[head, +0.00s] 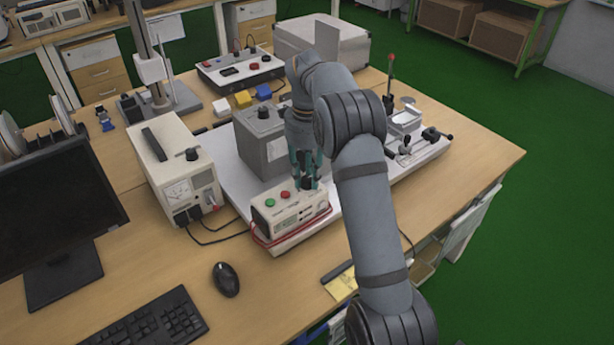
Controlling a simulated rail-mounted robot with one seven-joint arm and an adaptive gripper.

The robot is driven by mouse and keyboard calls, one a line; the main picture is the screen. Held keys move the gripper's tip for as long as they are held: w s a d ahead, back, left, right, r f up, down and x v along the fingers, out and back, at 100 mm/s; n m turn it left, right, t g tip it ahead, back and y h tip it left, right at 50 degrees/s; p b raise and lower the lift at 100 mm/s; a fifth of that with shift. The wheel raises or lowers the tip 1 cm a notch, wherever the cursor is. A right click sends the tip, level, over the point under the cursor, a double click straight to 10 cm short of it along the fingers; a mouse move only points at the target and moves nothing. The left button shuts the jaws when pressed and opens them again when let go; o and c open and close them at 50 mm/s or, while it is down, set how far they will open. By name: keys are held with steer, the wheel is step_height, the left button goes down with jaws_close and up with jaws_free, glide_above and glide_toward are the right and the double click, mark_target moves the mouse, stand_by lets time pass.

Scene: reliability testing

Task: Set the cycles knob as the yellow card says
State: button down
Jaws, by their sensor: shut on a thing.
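A cream control box (288,219) with a green button and a red button on its top stands near the front of the grey base plate. My gripper (306,182) points down at the right end of the box's top, its teal fingers shut on a dark knob there, which I take as the cycles knob. The fingers hide most of the knob, so its pointer and scale cannot be read. The yellow card (344,284) lies at the table's front edge, left of my arm and partly hidden by it. Its writing is too small to read.
A meter box (180,172) with cables stands left of the control box. A grey block with a knob (263,143) stands close behind my gripper. A mouse (225,279), keyboard (150,322) and monitor (62,215) are at the left. The table's right end (480,165) is clear.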

mark_target(307, 178)
stand_by(0.4)
steer(key=c, duration=1.4)
jaws_free()
steer(key=shift+r, duration=3.75)
step_height(307, 178, down, 7)
steer(key=shift+f, duration=0.15)
steer(key=shift+f+n, duration=0.1)
steer(key=shift+n, duration=0.2)
